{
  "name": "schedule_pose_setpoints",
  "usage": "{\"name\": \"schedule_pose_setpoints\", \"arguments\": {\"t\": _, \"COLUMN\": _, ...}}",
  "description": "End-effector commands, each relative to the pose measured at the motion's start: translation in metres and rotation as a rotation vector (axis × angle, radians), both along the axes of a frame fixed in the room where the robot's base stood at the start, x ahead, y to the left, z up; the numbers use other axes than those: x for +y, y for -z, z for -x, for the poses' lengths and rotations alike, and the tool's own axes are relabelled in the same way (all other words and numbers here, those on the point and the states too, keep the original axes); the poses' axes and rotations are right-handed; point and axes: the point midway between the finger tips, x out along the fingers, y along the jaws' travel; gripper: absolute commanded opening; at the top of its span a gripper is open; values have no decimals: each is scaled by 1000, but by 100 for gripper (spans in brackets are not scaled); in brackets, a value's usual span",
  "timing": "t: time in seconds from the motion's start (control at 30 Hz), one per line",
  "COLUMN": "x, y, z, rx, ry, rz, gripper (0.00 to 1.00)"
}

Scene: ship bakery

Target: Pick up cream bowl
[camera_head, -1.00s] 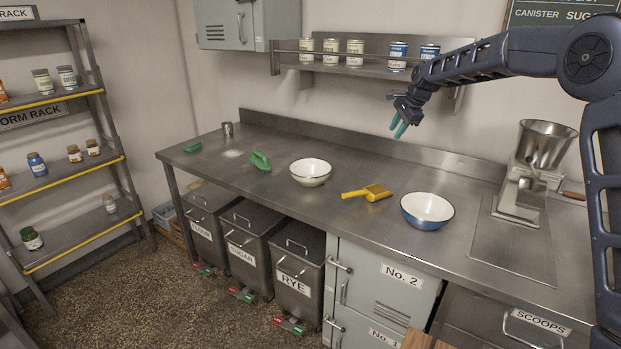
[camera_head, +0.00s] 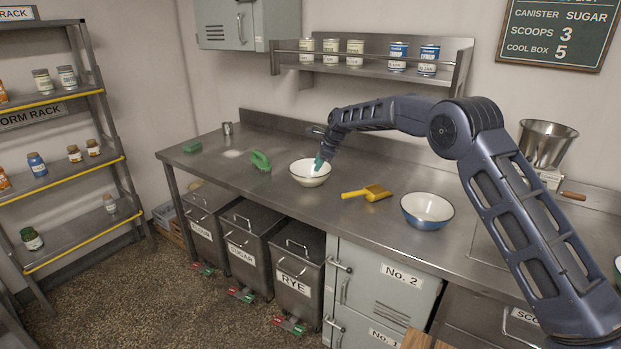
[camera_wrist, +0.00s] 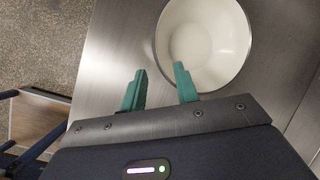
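The cream bowl (camera_head: 308,176) stands upright on the steel counter, with a dark rim and an empty inside. In the wrist view the cream bowl (camera_wrist: 222,38) is at the top, just past my fingers. My gripper (camera_head: 320,162) is over the bowl's right side in the head view. In the wrist view my gripper (camera_wrist: 160,84) has its two teal fingers apart with nothing between them. One fingertip overlaps the bowl's near rim in the picture; I cannot tell whether it touches.
On the counter (camera_head: 255,200), a yellow scoop (camera_head: 368,193) and a blue bowl (camera_head: 427,210) stand right of the cream bowl. A green scoop (camera_head: 260,160) is to its left. A wall shelf with cans (camera_head: 355,50) hangs behind.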

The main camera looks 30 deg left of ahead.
Motion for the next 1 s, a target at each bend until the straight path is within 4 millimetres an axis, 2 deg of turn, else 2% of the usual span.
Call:
{"name": "schedule_pose_setpoints", "arguments": {"t": 0.2, "x": 14, "y": 30, "z": 0, "rx": 1, "ry": 0, "rz": 2, "gripper": 31}}
{"name": "schedule_pose_setpoints", "arguments": {"t": 0.47, "x": 21, "y": 44, "z": 0, "rx": 0, "ry": -1, "rz": 1, "gripper": 31}}
{"name": "schedule_pose_setpoints", "arguments": {"t": 0.8, "x": 38, "y": 82, "z": 0, "rx": 0, "ry": -1, "rz": 1, "gripper": 31}}
{"name": "schedule_pose_setpoints", "arguments": {"t": 1.0, "x": 39, "y": 84, "z": 0, "rx": 0, "ry": -1, "rz": 0, "gripper": 31}}
